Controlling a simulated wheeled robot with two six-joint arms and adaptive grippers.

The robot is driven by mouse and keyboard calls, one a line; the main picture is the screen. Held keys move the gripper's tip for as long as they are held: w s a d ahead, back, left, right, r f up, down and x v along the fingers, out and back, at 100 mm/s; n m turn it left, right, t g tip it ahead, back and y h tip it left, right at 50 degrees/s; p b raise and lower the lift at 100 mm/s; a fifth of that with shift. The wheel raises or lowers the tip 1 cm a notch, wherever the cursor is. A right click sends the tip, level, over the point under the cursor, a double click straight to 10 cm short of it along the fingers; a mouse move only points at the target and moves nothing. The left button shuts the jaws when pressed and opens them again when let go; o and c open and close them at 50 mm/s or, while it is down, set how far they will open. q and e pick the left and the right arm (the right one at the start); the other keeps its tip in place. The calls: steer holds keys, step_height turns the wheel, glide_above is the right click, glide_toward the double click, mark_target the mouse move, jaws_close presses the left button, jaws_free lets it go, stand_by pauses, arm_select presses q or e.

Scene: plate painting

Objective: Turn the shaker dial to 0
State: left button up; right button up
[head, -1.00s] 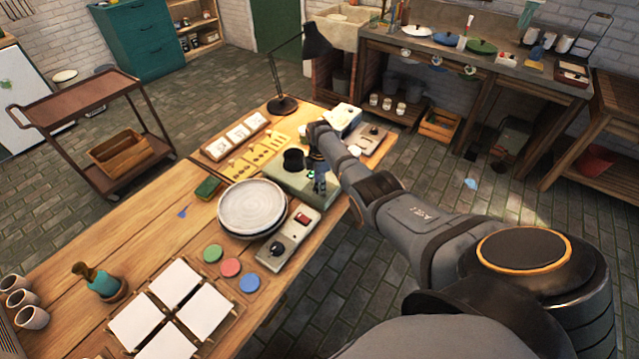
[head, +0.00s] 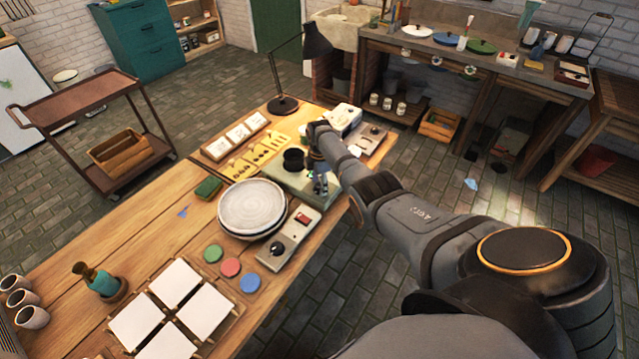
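A grey-green box with a black round cup on top (head: 293,159), which looks like the shaker, stands on the far part of the wooden table. My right gripper (head: 318,183) points down at the box's right front side, close to it or touching. The gripper is small, dark and partly covered by my arm, so its finger gap cannot be made out. The shaker dial is not visible; the gripper and wrist cover that area. My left gripper is not in view.
A control box with a black knob and red switch (head: 290,238) sits beside stacked plates (head: 253,206). Another knobbed box (head: 371,138) and a white device (head: 343,118) stand behind my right wrist. A lamp (head: 282,104) stands at the table's far end.

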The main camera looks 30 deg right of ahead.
mark_target(319, 186)
step_height(319, 186, up, 12)
stand_by(0.6)
